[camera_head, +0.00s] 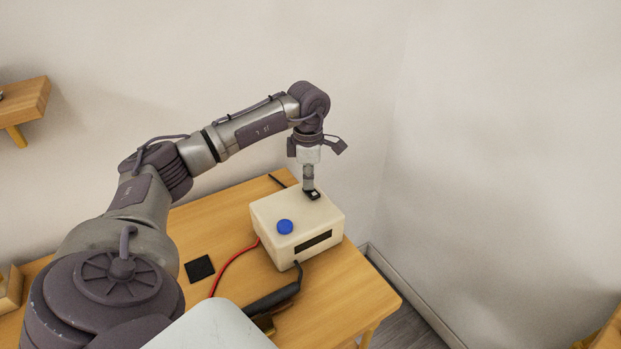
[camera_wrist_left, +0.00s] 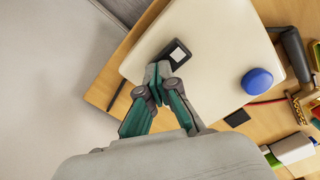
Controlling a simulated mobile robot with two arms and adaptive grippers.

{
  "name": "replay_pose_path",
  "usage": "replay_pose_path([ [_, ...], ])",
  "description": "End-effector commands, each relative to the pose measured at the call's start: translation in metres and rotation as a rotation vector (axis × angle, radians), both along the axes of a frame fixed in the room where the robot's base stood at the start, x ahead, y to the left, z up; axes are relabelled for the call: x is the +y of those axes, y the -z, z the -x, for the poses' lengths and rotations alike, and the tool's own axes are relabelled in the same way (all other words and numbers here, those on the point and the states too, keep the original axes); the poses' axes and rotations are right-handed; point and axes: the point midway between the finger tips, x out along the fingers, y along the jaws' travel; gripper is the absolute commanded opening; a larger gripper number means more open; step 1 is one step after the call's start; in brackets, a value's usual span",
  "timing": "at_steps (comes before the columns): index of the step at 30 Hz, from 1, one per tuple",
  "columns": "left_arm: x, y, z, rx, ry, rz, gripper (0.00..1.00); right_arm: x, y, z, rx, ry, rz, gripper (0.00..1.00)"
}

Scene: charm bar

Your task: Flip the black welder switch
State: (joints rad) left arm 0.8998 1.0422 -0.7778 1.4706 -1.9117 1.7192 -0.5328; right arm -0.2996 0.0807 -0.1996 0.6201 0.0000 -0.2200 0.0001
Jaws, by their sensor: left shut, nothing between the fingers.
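The welder (camera_head: 270,212) is a cream box on the wooden table, with a blue knob (camera_head: 285,227) and a dark slot on its front. Its black switch (camera_head: 314,195), with a pale square on it, sits on the top face; it also shows in the left wrist view (camera_wrist_left: 179,53). My left gripper (camera_head: 308,188) points down over the welder, right beside the switch. In the left wrist view its fingertips (camera_wrist_left: 158,72) are together and empty, at the switch's near end. I cannot tell whether they touch it. My right gripper is in neither view.
A red cable (camera_head: 232,264) and a black cable with a dark handle (camera_head: 272,298) run from the welder over the table (camera_head: 345,290). A black square pad (camera_head: 200,268) lies to the left. Walls stand behind and to the right. A wooden shelf (camera_head: 25,102) is at upper left.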

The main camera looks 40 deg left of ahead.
Motion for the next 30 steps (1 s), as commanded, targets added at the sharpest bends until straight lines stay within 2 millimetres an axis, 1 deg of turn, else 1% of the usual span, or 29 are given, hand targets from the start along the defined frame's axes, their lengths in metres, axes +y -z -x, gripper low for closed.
replay_pose_path([
  [1, 0.0, 0.003, 0.0, 0.003, 0.001, 0.0, 0.0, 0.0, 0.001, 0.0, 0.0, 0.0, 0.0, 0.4],
  [4, 0.0, 0.002, 0.001, 0.003, 0.001, 0.0, 0.0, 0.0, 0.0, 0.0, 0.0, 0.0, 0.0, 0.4],
  [8, -0.001, -0.004, 0.0, 0.003, 0.001, 0.0, 0.0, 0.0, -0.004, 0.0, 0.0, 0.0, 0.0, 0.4],
  [30, 0.0, -0.064, 0.0, 0.001, 0.0, 0.0, 0.0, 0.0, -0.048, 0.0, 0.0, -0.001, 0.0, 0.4],
])
